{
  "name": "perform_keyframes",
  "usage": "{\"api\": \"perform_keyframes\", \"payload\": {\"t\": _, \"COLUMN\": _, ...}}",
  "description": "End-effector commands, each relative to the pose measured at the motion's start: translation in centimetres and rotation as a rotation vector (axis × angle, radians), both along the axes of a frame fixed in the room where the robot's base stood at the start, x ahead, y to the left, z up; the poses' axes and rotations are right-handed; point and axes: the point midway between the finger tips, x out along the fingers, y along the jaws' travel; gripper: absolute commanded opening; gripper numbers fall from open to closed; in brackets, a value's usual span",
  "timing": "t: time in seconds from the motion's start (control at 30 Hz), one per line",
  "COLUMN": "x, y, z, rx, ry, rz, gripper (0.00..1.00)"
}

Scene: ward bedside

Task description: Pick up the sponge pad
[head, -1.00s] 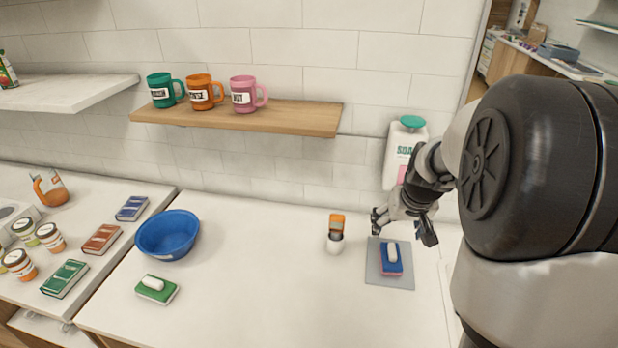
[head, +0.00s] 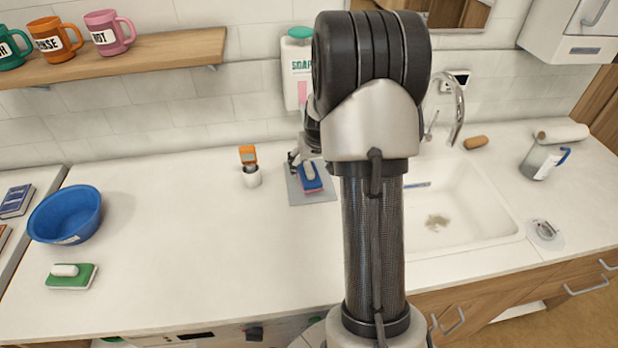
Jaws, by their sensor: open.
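A blue pad (head: 311,183) with a pink lower layer and a white grip on top lies on a grey mat (head: 298,197). A green pad (head: 78,279) with a white lower layer and a white grip lies on the counter at the front left. The frame does not tell which of the two is the sponge pad. My gripper (head: 298,161) is open, just behind and above the blue pad. It is small in view, and my own arm hides part of it.
A blue bowl (head: 66,216) sits at the left, a sink (head: 460,220) at the right. A soap dispenser (head: 296,70) hangs behind. The counter's middle is clear.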

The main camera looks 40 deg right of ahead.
Motion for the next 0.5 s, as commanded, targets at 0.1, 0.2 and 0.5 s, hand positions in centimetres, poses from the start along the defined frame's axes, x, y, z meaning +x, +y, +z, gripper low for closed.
{"api": "perform_keyframes", "payload": {"t": 0.1, "x": 0.4, "y": -0.1, "z": -1.1, "rx": 0.0, "ry": 0.001, "rz": 0.0, "gripper": 0.75}}
{"api": "perform_keyframes", "payload": {"t": 0.2, "x": 0.9, "y": -0.3, "z": -2.7, "rx": 0.001, "ry": 0.002, "rz": 0.0, "gripper": 0.75}}
{"api": "perform_keyframes", "payload": {"t": 0.5, "x": 1.8, "y": -0.7, "z": -4.7, "rx": 0.0, "ry": 0.0, "rz": -0.001, "gripper": 0.75}}
